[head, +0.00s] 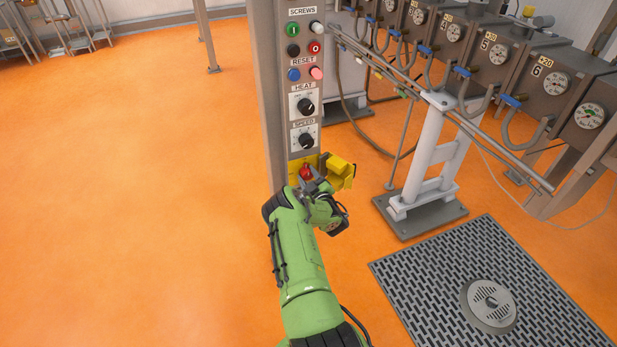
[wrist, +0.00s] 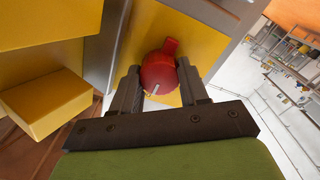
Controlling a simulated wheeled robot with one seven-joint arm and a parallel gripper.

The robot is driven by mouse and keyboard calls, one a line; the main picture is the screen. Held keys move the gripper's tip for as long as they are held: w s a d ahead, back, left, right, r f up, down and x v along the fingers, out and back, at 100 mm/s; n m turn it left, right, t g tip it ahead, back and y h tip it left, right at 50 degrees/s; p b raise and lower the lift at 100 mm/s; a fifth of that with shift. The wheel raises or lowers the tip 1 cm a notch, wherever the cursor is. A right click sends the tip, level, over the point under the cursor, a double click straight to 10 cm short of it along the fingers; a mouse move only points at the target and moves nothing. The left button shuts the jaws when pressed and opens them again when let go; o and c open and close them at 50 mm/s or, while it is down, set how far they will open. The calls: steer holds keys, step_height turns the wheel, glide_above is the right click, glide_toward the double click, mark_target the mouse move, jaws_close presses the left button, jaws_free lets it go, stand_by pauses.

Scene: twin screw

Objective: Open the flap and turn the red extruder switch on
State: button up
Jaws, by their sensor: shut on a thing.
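The red extruder switch (head: 305,172) is a round red knob on a yellow plate (head: 298,163), low on the grey control column. In the wrist view the red switch (wrist: 159,70) sits between the two dark fingers of my gripper (wrist: 158,88), which is shut on it. A white mark shows on the knob's lower side. The yellow flap (head: 340,172) stands open to the right of the switch. It also shows as the yellow block at the left of the wrist view (wrist: 45,103). My green arm reaches up from the bottom and partly hides the gripper in the head view.
Above the switch, the control column (head: 268,80) carries the SPEED knob (head: 306,140), the HEAT knob (head: 306,106) and several buttons. A white stand (head: 432,150) and pipes are to the right. A floor grate (head: 470,280) lies lower right. The orange floor at left is clear.

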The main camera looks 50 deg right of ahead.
steer(key=o, duration=1.1)
steer(key=shift+c, duration=0.2)
steer(key=shift+s, duration=0.1)
steer(key=p+v, duration=0.8)
steer(key=v, duration=0.7)
steer(key=shift+s+a+p, duration=0.2)
steer(key=shift+s+p, duration=0.05)
steer(key=shift+p, duration=0.15)
steer(key=shift+f, duration=0.1)
